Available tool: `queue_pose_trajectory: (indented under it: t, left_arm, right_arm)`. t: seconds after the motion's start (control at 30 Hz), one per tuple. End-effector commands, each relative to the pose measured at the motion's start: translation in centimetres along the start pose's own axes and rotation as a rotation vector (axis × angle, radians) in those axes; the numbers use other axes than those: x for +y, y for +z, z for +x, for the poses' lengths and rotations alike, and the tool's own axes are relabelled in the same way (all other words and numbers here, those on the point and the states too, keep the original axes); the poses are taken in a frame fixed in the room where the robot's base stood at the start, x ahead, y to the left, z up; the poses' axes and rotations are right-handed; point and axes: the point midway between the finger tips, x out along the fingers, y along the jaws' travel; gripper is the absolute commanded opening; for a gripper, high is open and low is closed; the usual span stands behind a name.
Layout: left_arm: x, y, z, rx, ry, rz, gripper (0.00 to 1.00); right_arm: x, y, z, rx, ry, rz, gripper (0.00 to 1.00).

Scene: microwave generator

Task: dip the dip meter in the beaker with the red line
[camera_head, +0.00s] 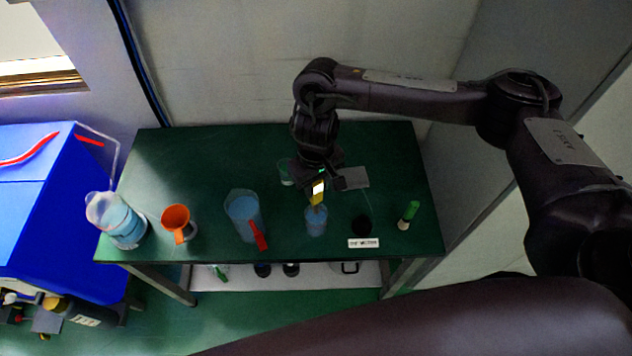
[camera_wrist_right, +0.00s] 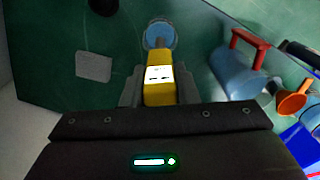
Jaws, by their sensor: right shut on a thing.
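The yellow dip meter (camera_head: 317,193) with a lit white display is in my right gripper (camera_head: 322,178), which is shut on it. The meter also shows in the right wrist view (camera_wrist_right: 158,88), between the fingers (camera_wrist_right: 158,92). Its lower end points at a small beaker of blue liquid (camera_head: 316,221), which is behind it in the wrist view (camera_wrist_right: 159,34). I cannot tell whether the tip is inside the beaker. No red line is clear on this beaker. My left gripper is not in view.
A small glass (camera_head: 286,172) stands behind.

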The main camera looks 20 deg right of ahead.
Motion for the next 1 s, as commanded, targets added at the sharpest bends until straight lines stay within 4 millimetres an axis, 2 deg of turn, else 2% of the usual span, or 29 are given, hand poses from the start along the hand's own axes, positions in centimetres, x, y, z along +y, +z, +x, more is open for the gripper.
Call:
queue_pose_trajectory:
  t: [0.7, 1.0]
  left_arm:
    - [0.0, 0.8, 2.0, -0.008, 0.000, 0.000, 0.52]
    - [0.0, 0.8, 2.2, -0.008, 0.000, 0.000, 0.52]
  right_arm:
    - [0.0, 0.0, 5.1, 0.000, -0.001, 0.001, 0.04]
    - [-0.1, -0.1, 5.6, 0.002, -0.001, 0.000, 0.04]
